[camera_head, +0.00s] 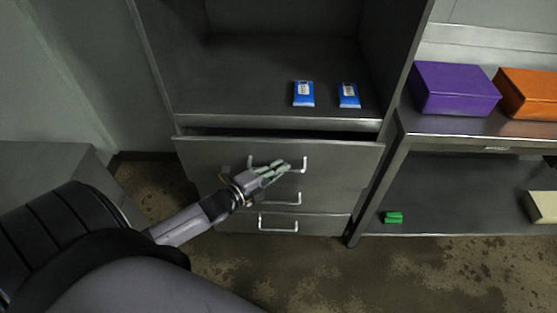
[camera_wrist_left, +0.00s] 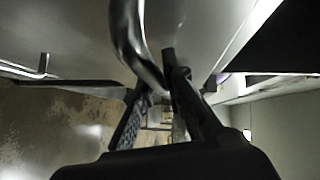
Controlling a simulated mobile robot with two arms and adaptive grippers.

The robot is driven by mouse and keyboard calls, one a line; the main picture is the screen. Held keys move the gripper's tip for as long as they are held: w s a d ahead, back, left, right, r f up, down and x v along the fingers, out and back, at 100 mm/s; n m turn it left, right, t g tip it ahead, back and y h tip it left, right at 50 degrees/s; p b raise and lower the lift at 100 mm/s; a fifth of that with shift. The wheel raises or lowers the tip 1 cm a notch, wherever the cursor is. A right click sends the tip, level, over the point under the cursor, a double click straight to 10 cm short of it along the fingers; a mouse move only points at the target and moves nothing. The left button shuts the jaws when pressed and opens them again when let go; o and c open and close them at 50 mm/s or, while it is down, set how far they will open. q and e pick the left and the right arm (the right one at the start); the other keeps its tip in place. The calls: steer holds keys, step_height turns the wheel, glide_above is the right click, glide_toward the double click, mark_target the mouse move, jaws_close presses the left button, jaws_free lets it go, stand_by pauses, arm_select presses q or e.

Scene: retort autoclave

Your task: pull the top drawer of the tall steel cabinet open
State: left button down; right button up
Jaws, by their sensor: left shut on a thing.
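The tall steel cabinet (camera_head: 158,62) stands ahead with an open compartment above its drawers. Its top drawer (camera_head: 345,160) stands a little way out, with a dark gap between its upper edge and the shelf. My left gripper (camera_head: 282,168) is shut on the top drawer's handle (camera_head: 304,164), near the middle of the bar. In the left wrist view the curved metal handle (camera_wrist_left: 140,45) runs down to the fingers of my left gripper (camera_wrist_left: 155,95). The fingers hide part of the handle. My right gripper is not in view.
Lower drawers (camera_head: 330,225) below have similar handles and look closed. Two blue packets (camera_head: 303,94) lie on the cabinet shelf. A steel table (camera_head: 420,123) on the right bears a purple box (camera_head: 455,88) and an orange box (camera_head: 530,93). A green item (camera_head: 393,217) lies on its lower shelf.

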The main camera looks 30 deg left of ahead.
arm_select(q)
steer(key=s+d+p, duration=0.3)
steer(key=s+d, duration=0.3)
steer(key=s, duration=0.4)
steer(key=s+d+p, duration=0.3)
steer(key=s+d, duration=0.4)
steer(key=s, duration=0.4)
steer(key=shift+s, duration=0.2)
steer(key=shift+f, duration=0.1)
steer(key=c, duration=1.7)
jaws_free()
steer(key=shift+w, duration=0.1)
steer(key=shift+o, duration=0.2)
steer(key=v, duration=1.2)
